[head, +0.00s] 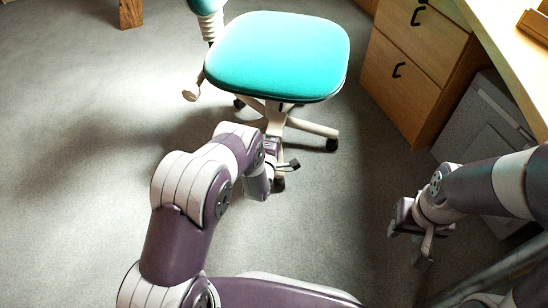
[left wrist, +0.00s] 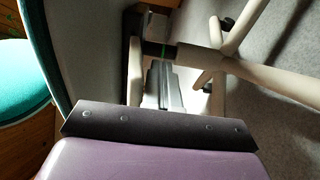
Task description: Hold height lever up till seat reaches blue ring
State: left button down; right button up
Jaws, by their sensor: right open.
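The office chair's teal seat (head: 278,55) is level in the head view, above a cream star base (head: 312,127) with dark casters. My left gripper (head: 283,166) is low in front of the seat, partly hidden by its own arm. I cannot tell whether it is open or shut. I cannot make out the height lever or a clearly blue ring. My right gripper (head: 410,232) is open and empty, away from the chair.
A wooden drawer cabinet (head: 415,65) with black handles stands right of the chair, under a desk (head: 510,50). A grey box (head: 485,125) stands beside it. A cream knob (head: 191,95) sits by the backrest stem.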

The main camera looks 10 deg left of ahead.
pick_arm(q)
notch_tip(320, 180, down, 3)
jog(key=shift+b, duration=0.75)
pick_arm(e)
notch_tip(320, 180, down, 2)
jog(key=shift+f, duration=0.25)
pick_arm(q)
jog(key=s+p, duration=0.5)
jog(key=s, duration=0.5)
pick_arm(e)
jog(key=shift+r, duration=2.4)
